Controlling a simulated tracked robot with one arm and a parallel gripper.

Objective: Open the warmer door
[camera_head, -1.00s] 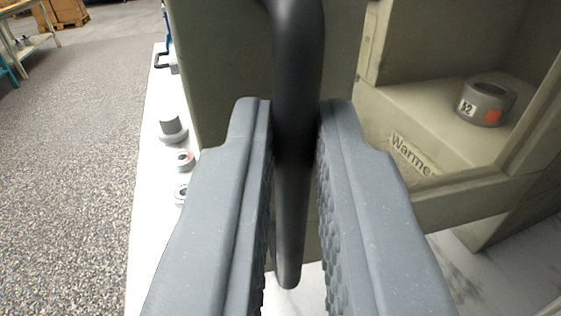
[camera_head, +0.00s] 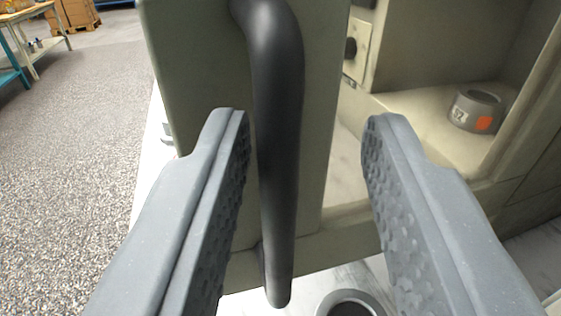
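The warmer door (camera_head: 200,100) is a grey-green panel at the left of the warmer and stands open, so the interior shows to its right. Its black curved handle (camera_head: 277,150) runs down the middle of the view. My gripper (camera_head: 304,122) is open, with one grey finger on each side of the handle. The handle lies closer to the left finger, and there is a clear gap to the right finger. I cannot tell whether the left finger touches it. The warmer (camera_head: 440,60) holds a grey ring with an orange mark (camera_head: 476,110) on its inner floor.
A grey ring-shaped part (camera_head: 350,303) lies on the white surface below the door, between the fingers. Speckled floor (camera_head: 70,180) is open at the left. A workbench (camera_head: 30,45) and cardboard boxes (camera_head: 75,12) stand far back at the upper left.

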